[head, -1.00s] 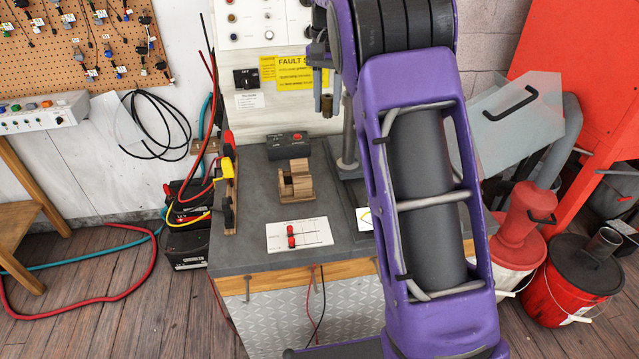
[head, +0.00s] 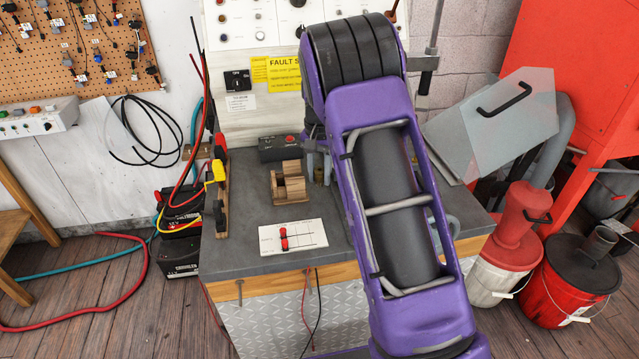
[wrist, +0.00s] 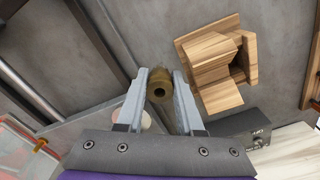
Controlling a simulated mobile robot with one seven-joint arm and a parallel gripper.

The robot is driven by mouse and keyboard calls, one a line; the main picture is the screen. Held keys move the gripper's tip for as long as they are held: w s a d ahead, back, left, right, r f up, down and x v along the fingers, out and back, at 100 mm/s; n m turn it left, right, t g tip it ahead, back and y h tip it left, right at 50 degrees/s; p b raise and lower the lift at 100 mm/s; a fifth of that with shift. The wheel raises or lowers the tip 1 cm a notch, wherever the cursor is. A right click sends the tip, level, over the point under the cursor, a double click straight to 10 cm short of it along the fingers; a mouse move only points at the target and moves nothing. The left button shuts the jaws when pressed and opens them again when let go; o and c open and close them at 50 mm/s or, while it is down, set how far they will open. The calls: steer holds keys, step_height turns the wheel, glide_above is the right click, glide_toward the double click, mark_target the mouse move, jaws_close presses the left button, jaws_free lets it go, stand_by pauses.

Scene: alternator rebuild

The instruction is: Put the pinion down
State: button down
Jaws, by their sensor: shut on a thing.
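The pinion (wrist: 159,86) is a small brass-brown cylinder with a dark bore in its end face. In the wrist view it sits between the two grey fingers of my gripper (wrist: 161,80), which is shut on it. In the head view my gripper (head: 318,168) is low over the grey workbench (head: 240,190), just right of a wooden block stand (head: 289,184). My arm hides part of it there. I cannot tell whether the pinion touches the bench top.
The wooden stand (wrist: 218,65) is close beside the right finger in the wrist view. A black box with a red button (head: 282,148) stands behind it. A white card with red pieces (head: 292,237) lies in front. Bare bench lies left of the stand.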

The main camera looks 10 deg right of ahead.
mark_target(320, 195)
steer(key=shift+f, duration=1.45)
steer(key=shift+f, duration=0.15)
steer(key=c, duration=0.8)
jaws_free()
steer(key=shift+c, duration=0.2)
